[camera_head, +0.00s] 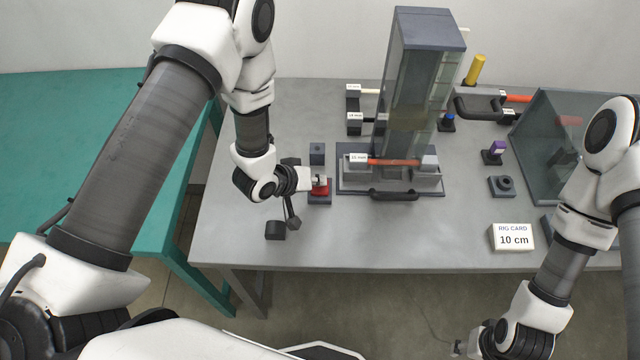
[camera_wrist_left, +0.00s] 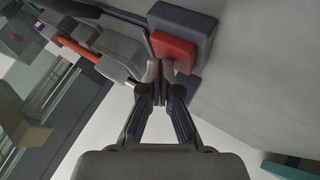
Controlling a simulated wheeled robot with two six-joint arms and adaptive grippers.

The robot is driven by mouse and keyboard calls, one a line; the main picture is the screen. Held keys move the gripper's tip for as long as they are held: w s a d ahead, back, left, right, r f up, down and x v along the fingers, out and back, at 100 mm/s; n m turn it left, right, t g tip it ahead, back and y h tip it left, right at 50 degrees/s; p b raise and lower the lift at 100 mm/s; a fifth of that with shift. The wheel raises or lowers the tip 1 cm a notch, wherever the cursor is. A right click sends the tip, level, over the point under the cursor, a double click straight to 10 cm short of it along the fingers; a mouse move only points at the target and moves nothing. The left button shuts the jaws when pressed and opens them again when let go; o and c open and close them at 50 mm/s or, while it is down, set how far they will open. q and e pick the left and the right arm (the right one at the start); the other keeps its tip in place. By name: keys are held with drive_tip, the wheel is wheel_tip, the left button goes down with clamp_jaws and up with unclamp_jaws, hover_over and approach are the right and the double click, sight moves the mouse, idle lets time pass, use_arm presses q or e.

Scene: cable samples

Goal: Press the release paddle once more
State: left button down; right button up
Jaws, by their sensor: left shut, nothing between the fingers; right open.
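The release paddle (camera_head: 321,191) is red and sits on a dark grey base near the front left of the grey table. In the left wrist view the paddle (camera_wrist_left: 173,50) is just beyond my fingertips. My left gripper (camera_head: 318,181) is shut and empty, with its tips at the paddle; I cannot tell whether they touch it or hover just off it. The tips also show in the left wrist view (camera_wrist_left: 159,88). My right gripper (camera_head: 460,349) is low at the bottom right, open, away from the table things and partly out of clear view.
A tall clear-sided rig (camera_head: 430,22) stands right of the paddle, with an orange cable sample (camera_head: 393,162) across its front. A small dark block (camera_head: 317,149) is behind the paddle and another (camera_head: 275,230) is in front. A white card (camera_head: 511,237) reads "10 cm".

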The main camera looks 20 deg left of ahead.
sight(317, 187)
use_arm(q)
drive_tip(key=shift+f, duration=0.2)
idle(0.3)
drive_tip(key=shift+r+p, duration=0.7)
drive_tip(key=shift+r, duration=0.25)
wheel_tip(317, 187, up, 5)
drive_tip(key=p, duration=0.4)
drive_tip(key=shift+r, duration=0.1)
idle(0.5)
